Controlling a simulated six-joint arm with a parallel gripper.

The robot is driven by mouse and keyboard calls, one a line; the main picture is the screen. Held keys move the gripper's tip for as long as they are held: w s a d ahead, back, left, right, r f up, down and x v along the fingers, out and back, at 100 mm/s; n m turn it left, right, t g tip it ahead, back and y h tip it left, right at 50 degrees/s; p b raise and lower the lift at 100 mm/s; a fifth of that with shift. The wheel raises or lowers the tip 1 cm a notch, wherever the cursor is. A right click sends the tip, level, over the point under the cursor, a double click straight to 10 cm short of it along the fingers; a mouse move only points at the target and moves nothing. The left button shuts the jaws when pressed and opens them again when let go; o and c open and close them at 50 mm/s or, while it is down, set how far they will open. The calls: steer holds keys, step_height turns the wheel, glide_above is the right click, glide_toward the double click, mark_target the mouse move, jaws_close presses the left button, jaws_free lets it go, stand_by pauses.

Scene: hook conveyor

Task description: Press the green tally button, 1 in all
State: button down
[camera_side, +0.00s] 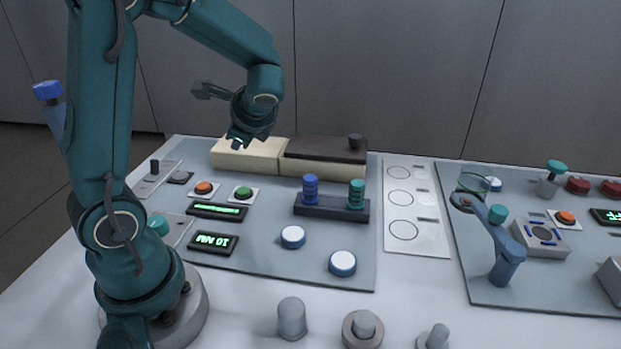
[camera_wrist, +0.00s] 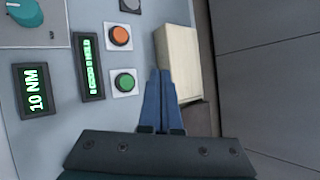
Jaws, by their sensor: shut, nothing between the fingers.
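The green button (camera_side: 243,192) sits on a small white square plate on the grey panel, to the right of the orange button (camera_side: 204,187). In the wrist view the green button (camera_wrist: 125,82) is left of my fingertips, with the orange button (camera_wrist: 119,36) above it. My gripper (camera_side: 236,143) is raised above the panel, near the cream box and apart from the green button. In the wrist view my gripper (camera_wrist: 160,74) has its blue fingers together with nothing between them. A green-lit display (camera_side: 217,211) lies in front of the buttons; its text is too small to read.
A cream box (camera_side: 246,155) with a dark-lidded section (camera_side: 325,149) stands behind the buttons. A rack (camera_side: 331,207) with blue and teal stacks is to the right. White round caps (camera_side: 293,237) lie in front.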

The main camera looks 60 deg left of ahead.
mark_target(247, 193)
steer(key=shift+f, duration=4.2)
steer(key=shift+f, duration=0.15)
steer(key=shift+f, duration=0.25)
steer(key=shift+f, duration=0.4)
steer(key=shift+r, duration=0.85)
steer(key=shift+r, duration=2.5)
